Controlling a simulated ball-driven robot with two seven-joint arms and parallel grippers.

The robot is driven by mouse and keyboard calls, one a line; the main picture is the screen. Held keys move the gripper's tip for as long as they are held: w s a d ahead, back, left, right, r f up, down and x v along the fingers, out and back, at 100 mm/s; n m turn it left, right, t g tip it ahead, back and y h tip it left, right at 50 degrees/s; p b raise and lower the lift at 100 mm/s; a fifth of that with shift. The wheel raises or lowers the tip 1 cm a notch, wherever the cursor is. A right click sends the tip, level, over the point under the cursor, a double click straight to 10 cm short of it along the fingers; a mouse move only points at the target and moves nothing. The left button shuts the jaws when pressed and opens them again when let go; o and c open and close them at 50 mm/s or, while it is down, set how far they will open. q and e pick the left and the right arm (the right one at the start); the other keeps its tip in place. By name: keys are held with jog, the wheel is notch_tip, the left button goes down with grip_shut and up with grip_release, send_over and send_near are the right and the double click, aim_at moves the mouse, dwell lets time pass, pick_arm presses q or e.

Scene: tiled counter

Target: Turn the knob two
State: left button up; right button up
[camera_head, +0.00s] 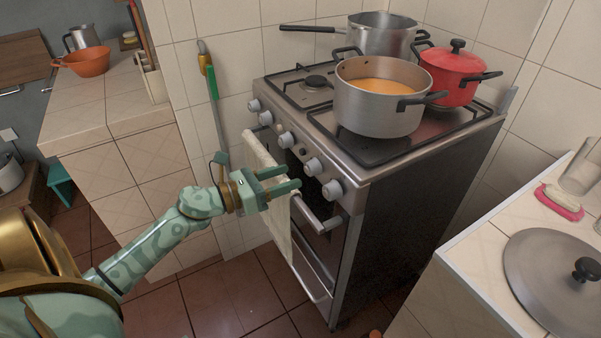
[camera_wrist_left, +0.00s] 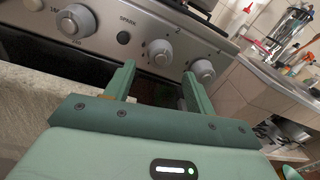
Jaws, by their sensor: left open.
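The stove (camera_head: 370,170) has a row of round grey knobs on its front panel. The knob (camera_head: 313,166) just right of the small black button is nearest my left gripper (camera_head: 291,178). The rightmost knob (camera_head: 332,189) is beside it. In the left wrist view, the nearer knob (camera_wrist_left: 160,52) appears ahead, between the two fingertips, and the rightmost knob (camera_wrist_left: 203,70) sits past the right finger. My left gripper (camera_wrist_left: 158,73) is open and empty, apart from the knobs. My right gripper is not in view.
A white towel (camera_head: 270,185) hangs over the oven handle (camera_head: 315,216) beside my left gripper. A pot of orange soup (camera_head: 375,110), a red pot (camera_head: 450,75) and a steel pan (camera_head: 380,35) stand on the stove. A lid (camera_head: 550,290) lies on the right counter.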

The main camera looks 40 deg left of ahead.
aim_at(312, 168)
pick_arm(q)
jog(key=shift+x, duration=2.25)
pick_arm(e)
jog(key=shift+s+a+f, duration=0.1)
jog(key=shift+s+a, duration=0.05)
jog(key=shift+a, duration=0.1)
pick_arm(q)
jog(key=c, duration=1)
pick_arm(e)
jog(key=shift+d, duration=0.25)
